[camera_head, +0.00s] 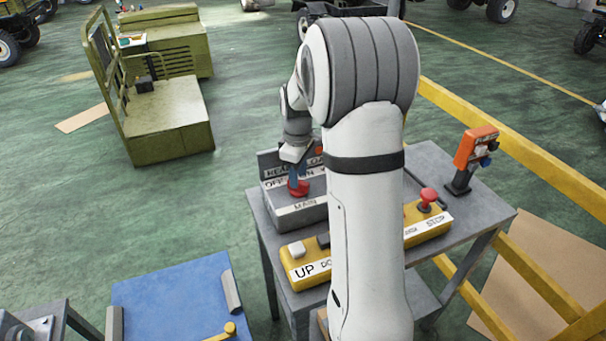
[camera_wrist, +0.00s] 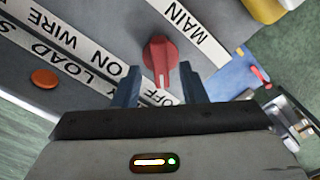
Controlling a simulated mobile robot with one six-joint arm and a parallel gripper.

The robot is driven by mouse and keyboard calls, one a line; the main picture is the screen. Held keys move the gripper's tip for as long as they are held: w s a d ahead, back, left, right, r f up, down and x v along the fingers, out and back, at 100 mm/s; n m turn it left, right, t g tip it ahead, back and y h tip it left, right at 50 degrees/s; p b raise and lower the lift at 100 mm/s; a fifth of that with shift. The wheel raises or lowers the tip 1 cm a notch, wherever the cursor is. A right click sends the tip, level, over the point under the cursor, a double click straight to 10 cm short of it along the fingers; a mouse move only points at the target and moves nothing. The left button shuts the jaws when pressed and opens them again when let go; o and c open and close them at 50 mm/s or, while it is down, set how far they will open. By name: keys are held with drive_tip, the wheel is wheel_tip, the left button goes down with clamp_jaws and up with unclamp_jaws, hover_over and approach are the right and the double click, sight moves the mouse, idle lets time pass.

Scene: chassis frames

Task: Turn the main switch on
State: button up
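The main switch is a red rotary knob (camera_wrist: 158,52) on a grey box (camera_head: 302,216) labelled MAIN. The knob (camera_head: 298,188) is partly hidden by my gripper in the head view. In the wrist view its white mark points toward the OFF label (camera_wrist: 155,96). My gripper (camera_wrist: 158,74) is open, with its two blue fingers on either side of the knob's near end and a gap visible on both sides. In the head view my gripper (camera_head: 297,173) is just above the knob.
An orange button or lamp (camera_wrist: 44,78) lies beside the labels. A yellow box with UP and STOP buttons (camera_head: 428,221) and an orange handheld control (camera_head: 474,147) share the grey table (camera_head: 480,207). A yellow rail (camera_head: 520,148) runs along the right. A blue surface (camera_head: 180,295) lies lower left.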

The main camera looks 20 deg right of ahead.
drive_tip(key=shift+f, duration=0.95)
drive_tip(key=shift+c, duration=0.4)
